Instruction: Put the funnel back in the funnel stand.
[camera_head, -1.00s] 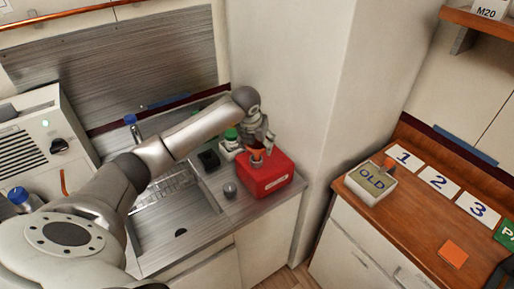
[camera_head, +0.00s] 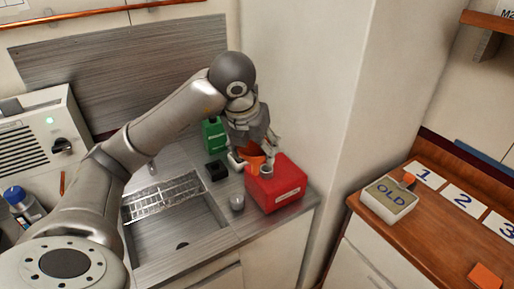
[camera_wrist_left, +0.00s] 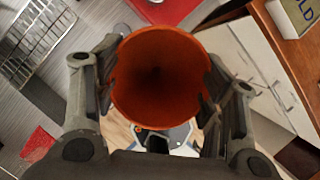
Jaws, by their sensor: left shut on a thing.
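My left gripper (camera_head: 255,160) is shut on the orange funnel (camera_head: 252,148), above the counter at the upper left edge of the red canister (camera_head: 281,188). In the left wrist view the funnel (camera_wrist_left: 158,78) sits between both fingers, its wide mouth facing the camera; its spout is hidden. The canister's round grey opening shows beside the funnel, which appears clear of it. A small black block (camera_head: 216,170) stands left of the gripper; I cannot tell for sure whether it is the funnel stand. My right gripper is not in view.
A grey cylinder (camera_head: 237,202) stands in front of the canister, near the sink (camera_head: 175,232). A green container (camera_head: 214,135) stands behind the black block. A wall rises right of the canister. A wooden counter (camera_head: 427,237) holds an OLD-labelled box (camera_head: 389,200).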

